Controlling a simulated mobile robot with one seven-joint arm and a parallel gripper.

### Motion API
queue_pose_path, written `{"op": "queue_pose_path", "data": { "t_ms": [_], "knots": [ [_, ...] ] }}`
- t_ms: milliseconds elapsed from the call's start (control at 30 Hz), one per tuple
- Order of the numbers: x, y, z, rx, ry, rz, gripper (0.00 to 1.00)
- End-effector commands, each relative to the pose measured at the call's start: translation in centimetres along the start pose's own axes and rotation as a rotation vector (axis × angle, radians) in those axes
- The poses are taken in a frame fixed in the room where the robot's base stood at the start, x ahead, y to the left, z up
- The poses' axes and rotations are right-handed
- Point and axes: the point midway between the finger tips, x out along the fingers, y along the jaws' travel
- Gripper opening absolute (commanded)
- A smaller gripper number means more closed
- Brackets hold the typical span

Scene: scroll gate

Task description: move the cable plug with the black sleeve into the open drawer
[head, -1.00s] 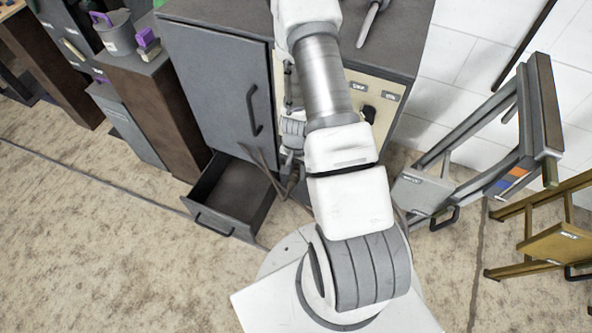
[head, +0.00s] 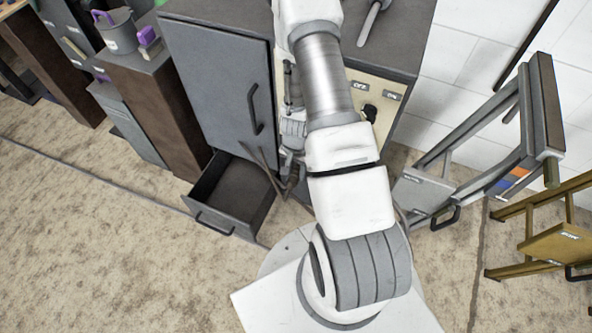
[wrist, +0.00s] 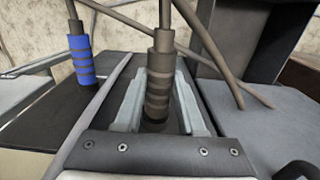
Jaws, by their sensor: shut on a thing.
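The cable plug with the black sleeve (wrist: 158,85) stands between the two pale fingers of my gripper (wrist: 158,100) in the wrist view. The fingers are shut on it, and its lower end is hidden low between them. A cable runs up from its top. A second plug with a blue sleeve (wrist: 80,60) stands to the left, apart from the gripper. The open drawer (head: 214,222) is pulled out low under the grey cabinet in the head view and looks empty. My gripper is just right of the drawer there, mostly hidden by my arm.
The grey cabinet door (head: 222,78) with its black handle is closed above the drawer. Dark crossing cables (head: 262,160) lie near the drawer's right side. A grey frame (head: 470,150) stands at the right. The floor (head: 110,240) in front of the drawer is clear.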

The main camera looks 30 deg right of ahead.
Motion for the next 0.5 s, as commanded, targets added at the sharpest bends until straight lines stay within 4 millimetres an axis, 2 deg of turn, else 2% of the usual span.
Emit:
{"op": "queue_pose_path", "data": {
  "t_ms": [500],
  "knots": [
    [0.0, 0.0, 1.7, 0.0, 0.001, 0.0, 0.0]
  ]
}}
